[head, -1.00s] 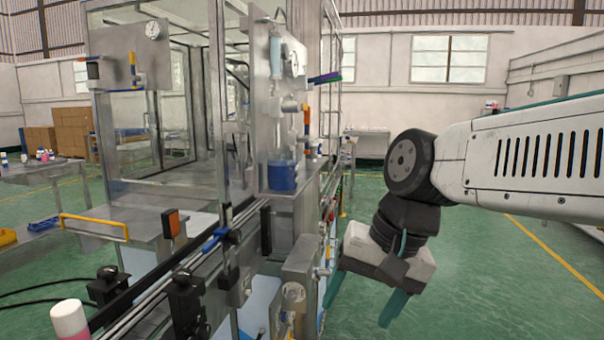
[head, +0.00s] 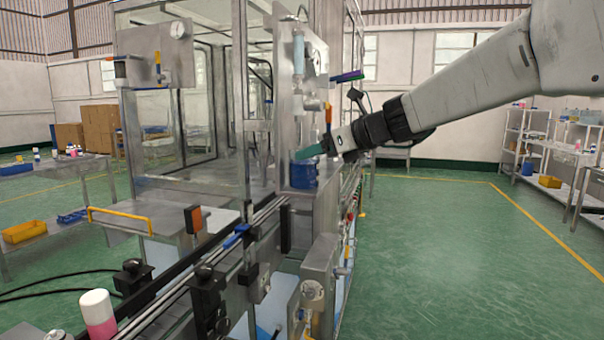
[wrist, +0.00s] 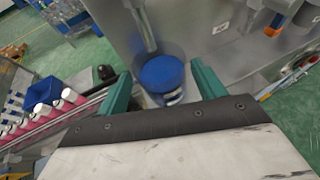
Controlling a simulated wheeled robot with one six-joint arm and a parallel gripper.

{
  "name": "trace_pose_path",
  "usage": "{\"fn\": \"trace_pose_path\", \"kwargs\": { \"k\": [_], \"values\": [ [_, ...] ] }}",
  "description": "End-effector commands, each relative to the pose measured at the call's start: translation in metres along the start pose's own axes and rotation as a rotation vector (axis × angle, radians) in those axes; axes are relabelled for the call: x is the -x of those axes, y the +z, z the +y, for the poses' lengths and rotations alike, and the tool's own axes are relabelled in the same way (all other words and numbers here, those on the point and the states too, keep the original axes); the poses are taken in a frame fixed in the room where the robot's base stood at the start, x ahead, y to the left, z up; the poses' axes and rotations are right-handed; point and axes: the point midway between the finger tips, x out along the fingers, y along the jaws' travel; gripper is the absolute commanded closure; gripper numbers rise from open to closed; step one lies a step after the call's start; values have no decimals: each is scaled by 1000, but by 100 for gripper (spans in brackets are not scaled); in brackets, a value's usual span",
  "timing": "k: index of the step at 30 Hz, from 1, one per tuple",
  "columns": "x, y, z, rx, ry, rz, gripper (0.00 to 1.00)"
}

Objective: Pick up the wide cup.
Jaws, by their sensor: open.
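The wide cup (head: 303,177) holds something blue and stands on a metal ledge of the machine, below a vertical nozzle column. In the wrist view the cup (wrist: 163,97) appears as a clear rim around a blue disc, between my two teal fingers. My gripper (head: 310,152) is open, reaching in from the right at the height of the cup's top. In the wrist view one finger lies on each side of the cup, with gaps visible. I cannot tell whether the fingertips are level with the cup's wall. The far finger is mostly hidden in the head view.
The machine's metal column (head: 290,95) rises right behind the cup. An orange-tipped fitting (wrist: 279,20) is close on the right in the wrist view. A pink-and-white can (head: 98,314) stands at front left. Green floor (head: 430,260) is free on the right.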

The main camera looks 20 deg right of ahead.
Motion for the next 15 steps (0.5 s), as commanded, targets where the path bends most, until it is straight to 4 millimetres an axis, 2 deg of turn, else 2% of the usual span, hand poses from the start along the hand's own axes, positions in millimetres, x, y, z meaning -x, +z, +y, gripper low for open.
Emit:
{"fn": "trace_pose_path", "kwargs": {
  "k": [6,14,15],
  "values": [
    [-34,1,0,2,4,2,31],
    [-38,1,0,2,1,1,31],
    [-38,1,0,2,1,1,43]
  ]
}}
